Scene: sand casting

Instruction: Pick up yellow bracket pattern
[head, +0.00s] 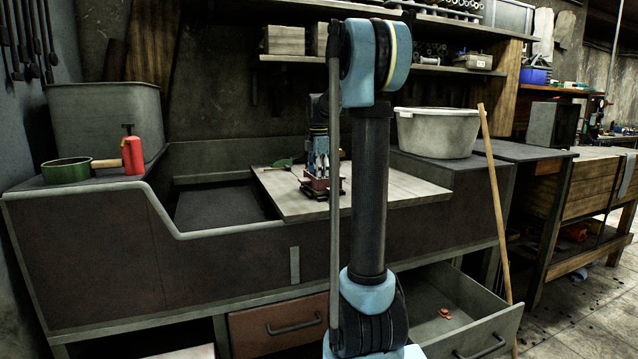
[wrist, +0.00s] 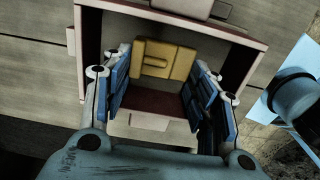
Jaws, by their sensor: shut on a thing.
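The yellow bracket pattern (wrist: 178,62) shows in the wrist view between the tips of my gripper (wrist: 160,72). My gripper's blue-padded fingers are shut on its two sides. The pattern is inside or just above a dark red open frame with pale rims (wrist: 232,36); I cannot tell whether it touches the bottom. In the head view my gripper (head: 318,172) points down over the red frame (head: 322,188) on the wooden board. The pattern cannot be made out there.
The pale wooden board (head: 400,190) lies across the bench. A green tool (head: 283,163) lies beside the frame. A white tub (head: 437,133) stands to the right, a red bottle (head: 132,154) and green pan (head: 66,171) to the left. An open drawer (head: 487,335) juts out below.

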